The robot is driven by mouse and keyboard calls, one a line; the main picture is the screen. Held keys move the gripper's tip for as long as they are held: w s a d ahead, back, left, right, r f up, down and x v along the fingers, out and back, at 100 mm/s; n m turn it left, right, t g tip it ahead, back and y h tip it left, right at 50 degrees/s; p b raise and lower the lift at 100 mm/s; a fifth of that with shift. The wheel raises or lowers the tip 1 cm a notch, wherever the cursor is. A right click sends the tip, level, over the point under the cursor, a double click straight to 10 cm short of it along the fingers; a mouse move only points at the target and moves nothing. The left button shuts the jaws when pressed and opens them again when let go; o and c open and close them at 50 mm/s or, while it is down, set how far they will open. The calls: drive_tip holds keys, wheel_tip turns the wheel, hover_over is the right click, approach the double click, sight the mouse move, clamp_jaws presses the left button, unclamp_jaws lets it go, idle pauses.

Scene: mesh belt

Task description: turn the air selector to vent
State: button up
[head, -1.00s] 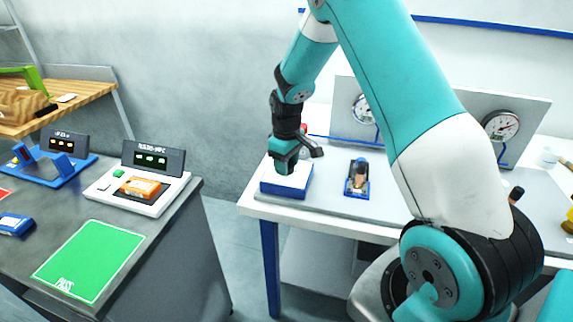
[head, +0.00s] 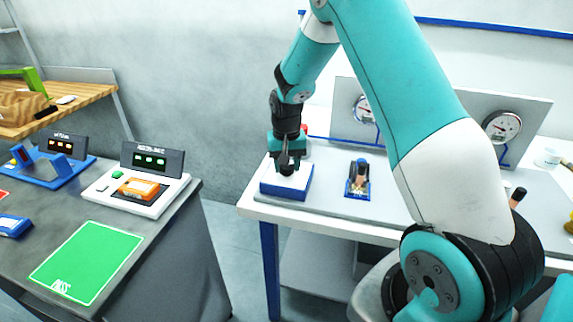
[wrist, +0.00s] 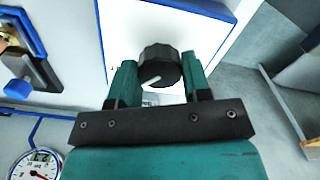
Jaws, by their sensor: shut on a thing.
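The air selector is a white-topped box with blue sides (head: 286,186) at the left end of the white bench. Its black round knob (wrist: 159,67) carries a white pointer line, which points to the lower left in the wrist view. My gripper (wrist: 158,78) is shut on the knob, one teal finger on each side. In the head view my gripper (head: 287,165) reaches down onto the box top and largely hides the knob. The position labels cannot be read; a bit of print below the knob is mostly covered.
A small blue fixture with a copper-coloured part (head: 358,180) stands just right of the box. Panels with a gauge (head: 502,127) stand behind. At left, a grey table holds a tester with an orange block (head: 138,187) and a green mat (head: 88,262).

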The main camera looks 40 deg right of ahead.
drive_tip(key=shift+m, duration=0.6)
drive_tip(key=o, duration=0.9)
drive_tip(key=shift+o, duration=0.2)
wheel_tip(320, 180, up, 18)
drive_tip(key=b, duration=0.2)
drive_tip(key=shift+f+b, duration=0.25)
drive_tip(key=shift+b, duration=0.1)
drive_tip(key=shift+a, duration=0.15)
drive_tip(key=s+a+r+n+y, duration=0.1)
drive_tip(key=s+a+n+y, duration=0.2)
drive_tip(key=s+a+n, duration=0.7)
drive_tip(key=s+a, duration=0.9)
drive_tip(key=a, duration=0.1)
drive_tip(key=shift+r+n+t, duration=0.2)
drive_tip(key=shift+n+t, duration=0.1)
drive_tip(key=s+a+n, duration=0.1)
drive_tip(key=s, duration=0.2)
drive_tip(key=s+a+f+n, duration=0.1)
drive_tip(key=s, duration=0.2)
drive_tip(key=s+a+n+y, duration=0.1)
drive_tip(key=s+a, duration=0.1)
drive_tip(key=s, duration=0.1)
drive_tip(key=shift+s+f+n, duration=0.15)
drive_tip(key=shift+n, duration=0.15)
drive_tip(key=shift+c, duration=0.3)
